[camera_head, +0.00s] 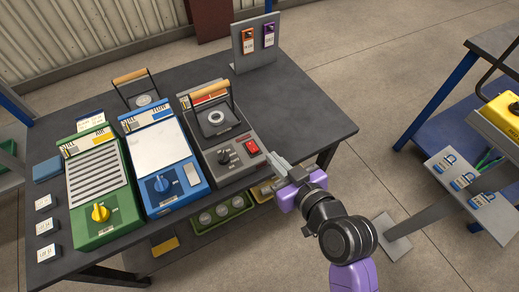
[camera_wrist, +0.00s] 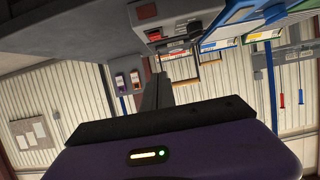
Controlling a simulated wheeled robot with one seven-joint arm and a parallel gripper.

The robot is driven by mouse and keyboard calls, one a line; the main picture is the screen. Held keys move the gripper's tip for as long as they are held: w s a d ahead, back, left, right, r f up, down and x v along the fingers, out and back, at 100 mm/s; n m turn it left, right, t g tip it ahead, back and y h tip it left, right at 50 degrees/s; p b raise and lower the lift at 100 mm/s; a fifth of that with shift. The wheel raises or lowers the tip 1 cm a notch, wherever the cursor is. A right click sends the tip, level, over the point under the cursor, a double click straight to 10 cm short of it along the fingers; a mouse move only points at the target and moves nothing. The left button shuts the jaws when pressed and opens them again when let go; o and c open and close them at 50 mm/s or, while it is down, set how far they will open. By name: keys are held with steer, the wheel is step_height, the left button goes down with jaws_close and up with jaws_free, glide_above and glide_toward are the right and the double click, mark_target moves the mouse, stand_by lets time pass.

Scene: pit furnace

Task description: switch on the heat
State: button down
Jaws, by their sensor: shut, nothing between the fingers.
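The grey pit furnace (camera_head: 216,120) stands at the right of three units on the dark table. The switch also shows in the wrist view (camera_wrist: 146,11). My gripper (camera_head: 273,161) is shut and empty, just right of and slightly in front of the red switch. I cannot tell whether it touches the furnace. The switch's position is too small to read.
A blue unit (camera_head: 163,150) and a green unit (camera_head: 97,185) with a yellow knob stand left of the furnace. A grey upright panel (camera_head: 255,43) with orange and purple devices stands behind it. The table's right end (camera_head: 310,115) is clear.

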glide_above(258, 159)
steer(key=w, duration=0.1)
steer(key=f, duration=0.3)
steer(key=shift+a+f, duration=0.2)
steer(key=shift+f, duration=0.05)
steer(key=f, duration=0.2)
steer(key=shift+s+d+f, duration=0.15)
steer(key=shift+s+f, duration=0.1)
steer(key=shift+f, duration=0.75)
steer(key=shift+s, duration=0.1)
steer(key=shift+d+f+b, duration=0.1)
steer(key=shift+f+b, duration=0.3)
steer(key=shift+r, duration=0.2)
steer(key=shift+r+p, duration=0.7)
steer(key=shift+p, duration=0.05)
